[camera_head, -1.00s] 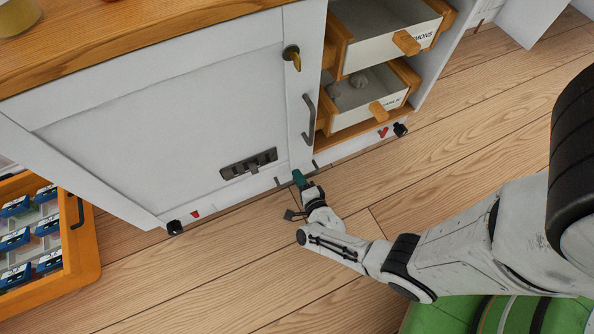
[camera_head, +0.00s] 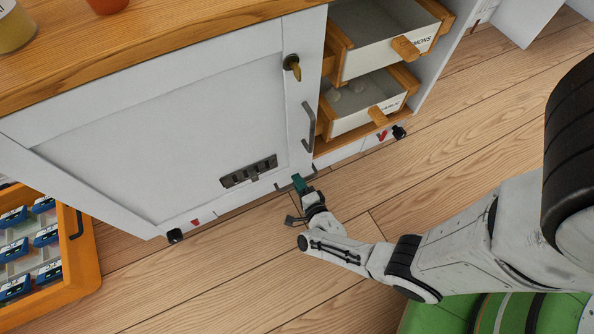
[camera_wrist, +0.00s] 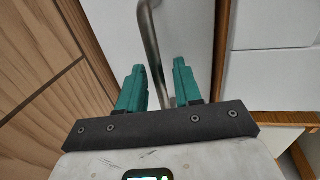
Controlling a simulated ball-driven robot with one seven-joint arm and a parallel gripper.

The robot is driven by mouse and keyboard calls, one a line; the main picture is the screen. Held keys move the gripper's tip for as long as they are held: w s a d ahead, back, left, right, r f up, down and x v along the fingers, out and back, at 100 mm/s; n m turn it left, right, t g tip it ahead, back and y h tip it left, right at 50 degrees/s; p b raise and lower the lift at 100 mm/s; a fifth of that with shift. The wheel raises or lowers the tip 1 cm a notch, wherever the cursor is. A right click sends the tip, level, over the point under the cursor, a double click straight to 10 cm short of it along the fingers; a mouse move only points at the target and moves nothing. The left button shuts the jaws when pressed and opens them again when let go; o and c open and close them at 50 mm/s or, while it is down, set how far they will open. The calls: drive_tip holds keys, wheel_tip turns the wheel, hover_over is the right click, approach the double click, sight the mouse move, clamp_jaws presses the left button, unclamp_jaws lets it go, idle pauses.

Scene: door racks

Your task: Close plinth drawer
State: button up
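The plinth drawer's white front (camera_head: 345,153) runs low along the foot of the white cabinet, with a dark bar handle (camera_head: 316,172) near its middle. I cannot tell how far it stands out. My gripper (camera_head: 300,184) is low at this handle, its green fingertips close to the plinth. In the wrist view, my gripper (camera_wrist: 160,85) has its two green fingers apart, with a grey metal bar handle (camera_wrist: 152,35) showing between them. The bar's lower end is near the finger bases. I cannot tell whether the fingers touch it.
Two drawers above, the upper (camera_head: 385,52) and lower (camera_head: 367,112), stand open at right. The cabinet door (camera_head: 160,140) is shut, with a key (camera_head: 293,68) in it. An orange-framed drawer (camera_head: 85,255) of blue boxes juts out at left. Wooden floor (camera_head: 210,275) in front is clear.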

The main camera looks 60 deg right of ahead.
drive_tip(key=p+v, duration=0.2)
drive_tip(key=v, duration=0.7)
drive_tip(key=shift+s+a+p, duration=0.2)
drive_tip(key=shift+s+p, duration=0.1)
drive_tip(key=shift+p, duration=0.1)
drive_tip(key=shift+r, duration=0.1)
